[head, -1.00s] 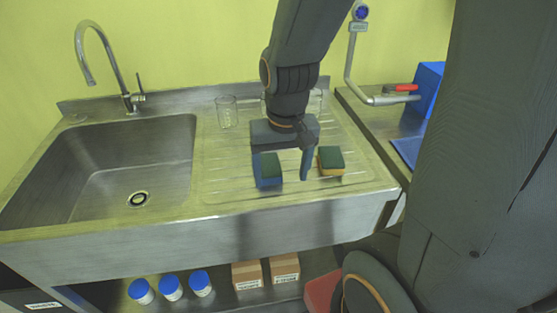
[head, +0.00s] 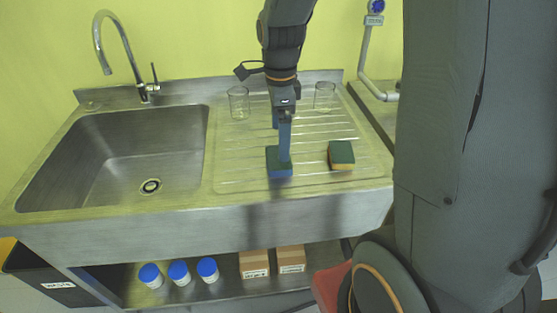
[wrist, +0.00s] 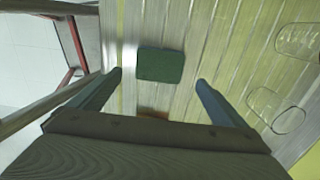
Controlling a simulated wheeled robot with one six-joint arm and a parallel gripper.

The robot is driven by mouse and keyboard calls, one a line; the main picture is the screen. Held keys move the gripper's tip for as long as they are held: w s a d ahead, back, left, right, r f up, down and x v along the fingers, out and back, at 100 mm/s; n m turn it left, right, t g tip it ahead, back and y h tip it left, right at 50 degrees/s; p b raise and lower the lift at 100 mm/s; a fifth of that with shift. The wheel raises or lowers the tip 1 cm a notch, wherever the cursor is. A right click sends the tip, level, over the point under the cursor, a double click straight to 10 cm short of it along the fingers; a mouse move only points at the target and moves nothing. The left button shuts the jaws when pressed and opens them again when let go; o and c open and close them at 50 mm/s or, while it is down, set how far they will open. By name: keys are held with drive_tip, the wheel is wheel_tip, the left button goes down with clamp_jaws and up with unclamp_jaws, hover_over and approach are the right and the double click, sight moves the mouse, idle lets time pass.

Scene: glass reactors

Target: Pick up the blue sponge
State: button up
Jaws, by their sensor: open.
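The blue sponge (head: 279,171), with a dark green top, lies on the ribbed drainboard near its front edge. In the wrist view its green top (wrist: 160,65) shows just ahead of the fingertips, within the gap between them. My gripper (head: 281,148) points down over the sponge, and its front finger covers part of the sponge in the head view. In the wrist view my gripper (wrist: 159,82) is open with nothing between its fingers held. Whether a fingertip touches the sponge I cannot tell.
A second sponge (head: 341,157), green and yellow-orange, lies to the right. Two glass beakers (head: 239,103) (head: 324,96) stand at the back of the drainboard. The sink basin (head: 120,160) is at left. Several blue-capped bottles (head: 179,272) and boxes (head: 254,264) sit on the shelf below.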

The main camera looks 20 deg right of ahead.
drive_tip(key=shift+a+f+p, duration=0.15)
drive_tip(key=shift+f+p, duration=0.9)
drive_tip(key=shift+f, duration=2.1)
drive_tip(key=shift+c, duration=0.4)
drive_tip(key=c, duration=1.1)
drive_tip(key=shift+r, duration=0.15)
wheel_tip(320, 180, up, 10)
drive_tip(key=shift+f+b, duration=0.1)
drive_tip(key=shift+b, duration=1)
